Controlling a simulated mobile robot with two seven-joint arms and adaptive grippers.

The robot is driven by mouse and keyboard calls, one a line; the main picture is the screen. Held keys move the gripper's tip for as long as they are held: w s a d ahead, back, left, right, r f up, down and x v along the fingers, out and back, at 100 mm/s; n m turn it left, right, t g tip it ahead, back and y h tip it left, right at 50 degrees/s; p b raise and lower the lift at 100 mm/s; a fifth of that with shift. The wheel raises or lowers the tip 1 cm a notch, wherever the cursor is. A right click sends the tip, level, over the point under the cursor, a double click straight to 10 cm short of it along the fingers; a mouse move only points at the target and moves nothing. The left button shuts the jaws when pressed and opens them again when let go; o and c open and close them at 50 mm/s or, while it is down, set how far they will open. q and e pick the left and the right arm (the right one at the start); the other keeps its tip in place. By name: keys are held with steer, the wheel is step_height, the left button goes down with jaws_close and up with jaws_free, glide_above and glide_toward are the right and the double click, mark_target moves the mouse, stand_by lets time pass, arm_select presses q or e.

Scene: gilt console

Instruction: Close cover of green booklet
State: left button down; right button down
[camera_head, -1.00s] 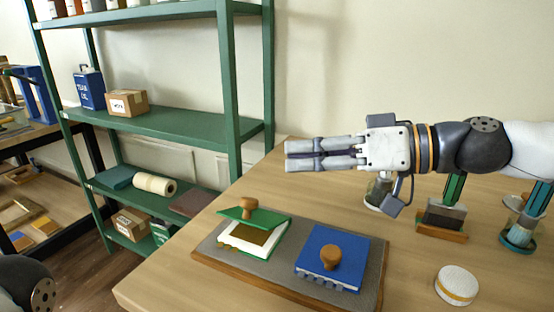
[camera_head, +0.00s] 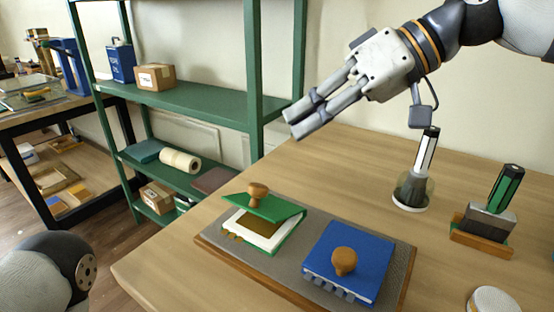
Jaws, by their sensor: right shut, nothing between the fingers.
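The green booklet (camera_head: 287,238) lies on a grey mat with a wooden edge (camera_head: 290,271). Its green cover (camera_head: 277,208) is tilted partly open, with a round wooden knob (camera_head: 257,194) on top. White pages and a brown inner area show beneath the cover. To its right on the mat lies a blue booklet (camera_head: 363,258) with a wooden knob (camera_head: 344,261). My right gripper (camera_head: 293,123) is shut and empty, above the table and behind the green booklet, pointing down-left. My left gripper is out of view; only part of my left arm shows at lower left.
A glass jar holding a marker-like tool (camera_head: 413,188) stands right of the mat. A green-handled brush in a wooden holder (camera_head: 484,232) and a white round pad (camera_head: 493,301) are farther right. A green shelf (camera_head: 196,100) stands behind left. The table behind the mat is clear.

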glide_above(275, 204)
steer(key=f, duration=0.4)
steer(key=shift+w+d+f, duration=0.15)
steer(key=shift+w+f, duration=0.15)
steer(key=shift+f, duration=0.1)
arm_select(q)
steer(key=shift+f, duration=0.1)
arm_select(e)
steer(key=shift+s+f, duration=0.3)
steer(key=shift+f, duration=0.3)
